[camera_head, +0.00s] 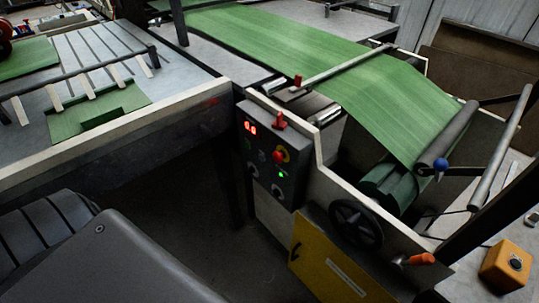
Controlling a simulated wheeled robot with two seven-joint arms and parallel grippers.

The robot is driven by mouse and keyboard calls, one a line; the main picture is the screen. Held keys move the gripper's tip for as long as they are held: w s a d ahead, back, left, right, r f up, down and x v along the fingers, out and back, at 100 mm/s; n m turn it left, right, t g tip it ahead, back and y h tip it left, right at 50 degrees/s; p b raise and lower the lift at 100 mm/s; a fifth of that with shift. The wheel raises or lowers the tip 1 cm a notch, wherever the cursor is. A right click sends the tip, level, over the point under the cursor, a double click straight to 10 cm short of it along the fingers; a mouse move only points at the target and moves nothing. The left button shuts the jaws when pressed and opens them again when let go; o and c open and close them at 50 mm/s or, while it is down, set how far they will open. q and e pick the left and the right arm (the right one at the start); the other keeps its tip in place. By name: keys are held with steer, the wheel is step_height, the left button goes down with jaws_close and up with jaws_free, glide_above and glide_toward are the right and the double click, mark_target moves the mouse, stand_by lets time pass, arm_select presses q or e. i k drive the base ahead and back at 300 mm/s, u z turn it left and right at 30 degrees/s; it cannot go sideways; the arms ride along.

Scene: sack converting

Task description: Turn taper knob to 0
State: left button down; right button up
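A dark grey control panel (270,155) faces me on the near corner of the machine. A red lit display (250,128) at its upper left seems to read 0.0, but the digits are small. Two small round knobs with pale rims sit low on the panel, a left knob (252,169) and a right knob (277,191). I cannot read their labels or pointer positions, so I cannot tell which is the taper knob. Neither of my grippers is in view.
A black handwheel (356,223), a yellow door (335,262) and an orange handle (420,259) are at the right. Green web (300,65) runs above. Open floor lies left of the panel.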

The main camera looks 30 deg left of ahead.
mark_target(275, 193)
steer(key=z, duration=0.75)
steer(key=k, duration=1.6)
steer(key=u, duration=2.05)
steer(key=i, duration=0.5)
